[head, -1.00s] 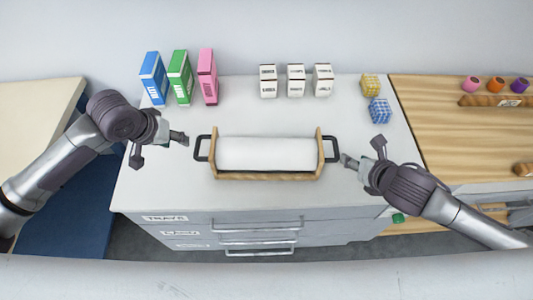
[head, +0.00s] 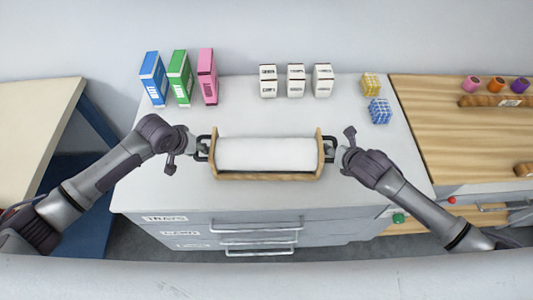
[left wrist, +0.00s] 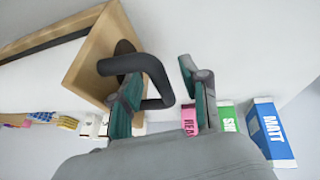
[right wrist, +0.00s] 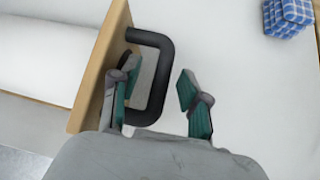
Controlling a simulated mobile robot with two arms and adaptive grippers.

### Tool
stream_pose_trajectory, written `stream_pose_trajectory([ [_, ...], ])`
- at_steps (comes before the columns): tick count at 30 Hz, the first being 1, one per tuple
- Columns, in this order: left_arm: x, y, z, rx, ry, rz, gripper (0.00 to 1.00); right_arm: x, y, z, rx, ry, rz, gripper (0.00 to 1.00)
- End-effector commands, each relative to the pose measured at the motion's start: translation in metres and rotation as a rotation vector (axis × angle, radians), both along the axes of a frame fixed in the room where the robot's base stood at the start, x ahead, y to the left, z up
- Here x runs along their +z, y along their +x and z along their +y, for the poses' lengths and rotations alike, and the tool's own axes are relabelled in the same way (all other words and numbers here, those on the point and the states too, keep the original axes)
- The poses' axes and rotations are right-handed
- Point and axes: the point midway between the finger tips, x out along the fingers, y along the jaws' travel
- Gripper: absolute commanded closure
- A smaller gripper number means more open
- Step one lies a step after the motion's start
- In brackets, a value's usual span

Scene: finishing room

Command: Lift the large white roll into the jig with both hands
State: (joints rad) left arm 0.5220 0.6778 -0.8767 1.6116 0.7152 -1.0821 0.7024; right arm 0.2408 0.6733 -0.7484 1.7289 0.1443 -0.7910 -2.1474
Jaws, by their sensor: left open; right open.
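The large white roll (head: 266,153) lies across a wooden frame (head: 266,176) with a black handle at each end; the roll's end also shows in the right wrist view (right wrist: 45,55). My left gripper (head: 200,149) is open at the left handle (left wrist: 158,78), whose bar shows between its two fingers. My right gripper (head: 337,156) is open at the right handle (right wrist: 163,75), whose bar shows between its fingers. Neither gripper is closed on a handle. I cannot tell whether the wooden frame is the jig; no other jig is clear.
Blue (head: 154,78), green (head: 180,77) and pink (head: 208,76) boxes stand back left. White boxes (head: 296,81) stand behind the frame. Yellow (head: 370,85) and blue checked (head: 379,111) cubes sit back right. A wooden bench (head: 455,130) adjoins on the right. The white top before the frame is clear.

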Motion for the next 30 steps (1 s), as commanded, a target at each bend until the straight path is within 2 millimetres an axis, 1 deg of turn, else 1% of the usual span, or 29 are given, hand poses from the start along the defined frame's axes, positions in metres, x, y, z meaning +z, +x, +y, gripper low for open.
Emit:
stream_pose_trajectory([
  [3,-0.0034,0.0015,-0.0006,-0.001,0.001,0.0,0.54,-0.0023,0.0031,0.0006,0.0,0.001,-0.001,0.54],
  [11,-0.0038,0.0017,-0.0006,-0.001,0.001,0.0,0.54,-0.0026,0.0033,0.0005,0.001,0.001,-0.001,0.54],
  [12,-0.0038,0.0017,-0.0006,-0.001,0.001,0.0,0.61,-0.0026,0.0033,0.0005,0.001,0.001,-0.001,0.61],
  [19,-0.0037,0.0016,-0.0004,-0.001,0.001,0.0,0.99,-0.0026,0.0032,0.0005,0.0,0.0,-0.001,0.99],
  [30,-0.0036,0.0016,-0.0003,-0.001,0.001,0.0,1.0,-0.0027,0.003,0.0004,0.0,0.0,0.0,1.0],
])
